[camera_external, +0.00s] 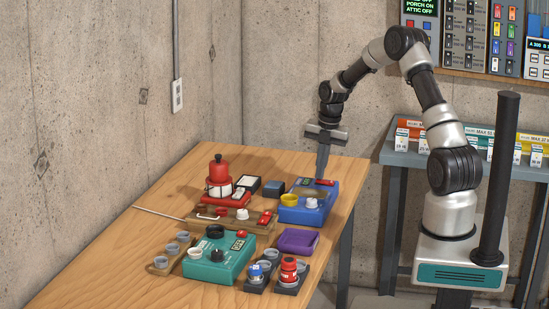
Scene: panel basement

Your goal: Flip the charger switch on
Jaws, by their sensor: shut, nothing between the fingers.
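A blue device (329,208) stands at the table's right side, with a yellow round part (290,200), a white knob (312,204) and a red switch-like part (326,182) near its back edge. My gripper (321,177) points straight down at this red part, its fingers shut and empty. I cannot tell whether the tips touch it. A teal device (212,272) stands nearer the front, with dark and white knobs and a small red part (241,234). No label readable here shows which device is the charger, and the switch positions are too small to tell.
On the wooden table (110,262) stand a red device (219,180), a wooden tray (222,222) with small parts, a purple tray (298,242) and dark holders with cups (262,275). A thin rod (160,214) lies left. The table's front left is clear.

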